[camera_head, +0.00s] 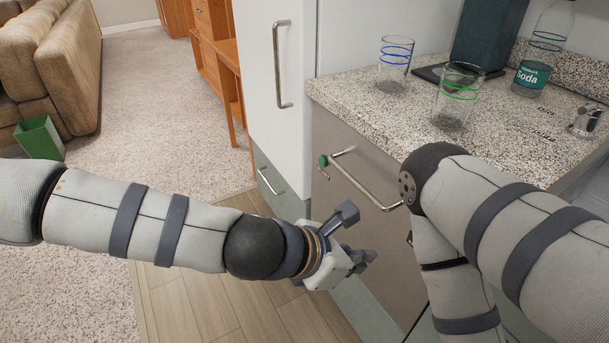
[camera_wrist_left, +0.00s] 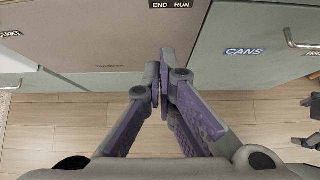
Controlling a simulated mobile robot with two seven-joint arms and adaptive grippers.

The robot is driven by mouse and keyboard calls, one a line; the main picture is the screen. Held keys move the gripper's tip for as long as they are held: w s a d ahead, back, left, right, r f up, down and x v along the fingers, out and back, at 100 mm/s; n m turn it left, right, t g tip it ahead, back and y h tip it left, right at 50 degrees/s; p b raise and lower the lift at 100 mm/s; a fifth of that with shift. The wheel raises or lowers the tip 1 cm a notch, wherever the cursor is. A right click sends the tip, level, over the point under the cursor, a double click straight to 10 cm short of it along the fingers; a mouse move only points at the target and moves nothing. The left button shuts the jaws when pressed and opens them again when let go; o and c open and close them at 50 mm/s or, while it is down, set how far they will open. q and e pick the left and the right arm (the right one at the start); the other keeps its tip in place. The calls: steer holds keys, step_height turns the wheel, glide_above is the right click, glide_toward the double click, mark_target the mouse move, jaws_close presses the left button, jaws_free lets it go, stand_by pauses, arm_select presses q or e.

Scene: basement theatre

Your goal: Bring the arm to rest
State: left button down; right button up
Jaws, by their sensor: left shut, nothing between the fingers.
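My left arm comes in from the left in the head view and reaches across the wood floor. Its gripper (camera_head: 358,262) is low, in front of the grey-brown cabinet front (camera_head: 365,235). In the left wrist view the left gripper (camera_wrist_left: 163,75) points at the cabinet fronts. Its purple-padded fingers meet at the tips, shut with nothing between them. My right arm is bent at the right of the head view, its forearm hanging down past the counter edge. The right gripper is out of the head view; dark finger-like parts at the left wrist view's right edge are unclear.
The granite counter (camera_head: 530,150) holds a blue-ringed glass (camera_head: 396,62), a green-ringed glass (camera_head: 457,95) and a soda bottle (camera_head: 540,50). A bar handle (camera_head: 365,180) juts from the cabinet. A drawer labelled CANS (camera_wrist_left: 243,50) is nearby. Open carpet (camera_head: 170,110) lies left.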

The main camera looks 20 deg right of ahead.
arm_select(q)
steer(key=s+a+f+m+g+y+p, duration=0.15)
steer(key=s+a+f+m+y, duration=0.35)
steer(key=s+a+f+m, duration=0.8)
steer(key=s+a+f+m+g+y, duration=0.1)
steer(key=s+a+m, duration=0.1)
steer(key=s+a, duration=0.3)
steer(key=s+a+m+g+y, duration=0.1)
steer(key=s+a+m, duration=0.2)
steer(key=a, duration=1)
steer(key=s+a+f+m+g+y, duration=0.1)
steer(key=s+a+m+y, duration=0.1)
steer(key=s+a, duration=0.6)
steer(key=shift+s+a+f+p, duration=0.3)
steer(key=shift+s+a+p, duration=0.1)
steer(key=shift+a+p, duration=0.05)
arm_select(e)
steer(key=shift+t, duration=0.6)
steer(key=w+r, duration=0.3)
